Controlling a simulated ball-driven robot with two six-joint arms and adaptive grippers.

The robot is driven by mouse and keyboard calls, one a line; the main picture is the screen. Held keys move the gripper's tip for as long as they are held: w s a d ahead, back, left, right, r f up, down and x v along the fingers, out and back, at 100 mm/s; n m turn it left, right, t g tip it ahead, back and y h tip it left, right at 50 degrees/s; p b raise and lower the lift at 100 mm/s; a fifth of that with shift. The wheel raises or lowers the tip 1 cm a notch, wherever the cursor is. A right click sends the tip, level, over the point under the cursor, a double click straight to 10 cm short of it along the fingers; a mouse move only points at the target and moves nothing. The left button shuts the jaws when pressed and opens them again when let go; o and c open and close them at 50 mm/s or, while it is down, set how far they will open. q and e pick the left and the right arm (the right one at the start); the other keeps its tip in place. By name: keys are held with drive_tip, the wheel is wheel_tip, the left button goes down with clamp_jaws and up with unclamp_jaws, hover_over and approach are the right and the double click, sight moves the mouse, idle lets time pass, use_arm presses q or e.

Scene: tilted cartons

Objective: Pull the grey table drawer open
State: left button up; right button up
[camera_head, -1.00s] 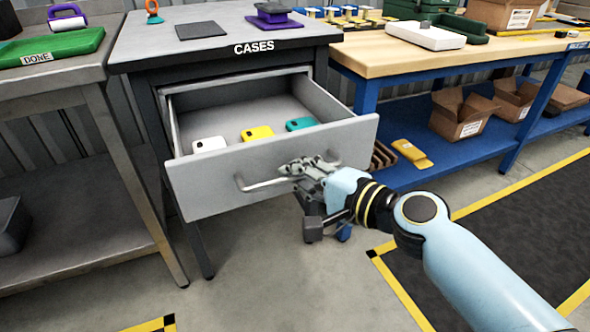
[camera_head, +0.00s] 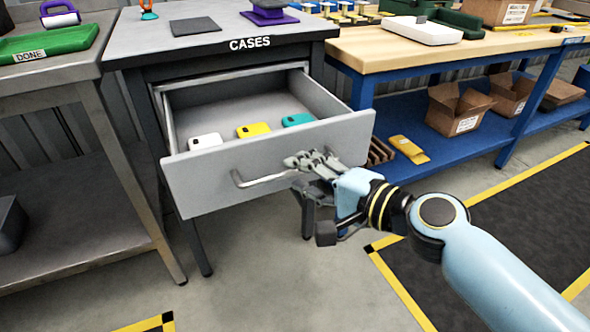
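The grey table drawer (camera_head: 270,162) stands pulled well out from under the grey table top marked CASES (camera_head: 250,43). Its front carries a bar handle (camera_head: 262,181). My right gripper (camera_head: 308,197) is in front of the handle's right part and hides it. Its fingers are spread, one group up by the handle and a dark fingertip lower down, with nothing held between them. I cannot tell whether a finger still touches the handle. Inside the drawer lie a white case (camera_head: 205,141), a yellow case (camera_head: 253,130) and a teal case (camera_head: 298,120). My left gripper is out of view.
A metal bench with a green DONE tray (camera_head: 50,42) stands at the left. A wood-topped blue bench (camera_head: 440,45) stands at the right, with cardboard boxes (camera_head: 458,108) and a yellow item (camera_head: 408,149) on its lower shelf. The floor before the drawer is clear.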

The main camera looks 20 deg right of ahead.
drive_tip(key=v, duration=0.9)
drive_tip(key=shift+s, duration=0.25)
drive_tip(key=shift+d, duration=0.1)
drive_tip(key=s+d+f+n+g+h+p, duration=0.15)
drive_tip(key=s+f, duration=0.25)
drive_tip(key=f, duration=0.6)
drive_tip(key=s+d+f+n+g+h, duration=0.1)
drive_tip(key=s+d+f+g+h, duration=0.2)
drive_tip(key=f, duration=0.7)
drive_tip(key=s+d+f+n+g+h+p, duration=0.1)
drive_tip(key=s+d+f+n+g, duration=0.3)
drive_tip(key=f, duration=0.6)
drive_tip(key=s+f+n+g+h, duration=0.1)
drive_tip(key=s+f+n, duration=0.3)
drive_tip(key=s, duration=0.9)
drive_tip(key=s+f+n+g+h, duration=0.1)
drive_tip(key=s+f+n+g, duration=0.2)
drive_tip(key=s+f, duration=0.5)
drive_tip(key=s+g, duration=0.1)
drive_tip(key=s, duration=0.5)
drive_tip(key=shift+s+d+f+n, duration=0.15)
drive_tip(key=shift+s+f+n, duration=0.05)
drive_tip(key=shift+n, duration=0.15)
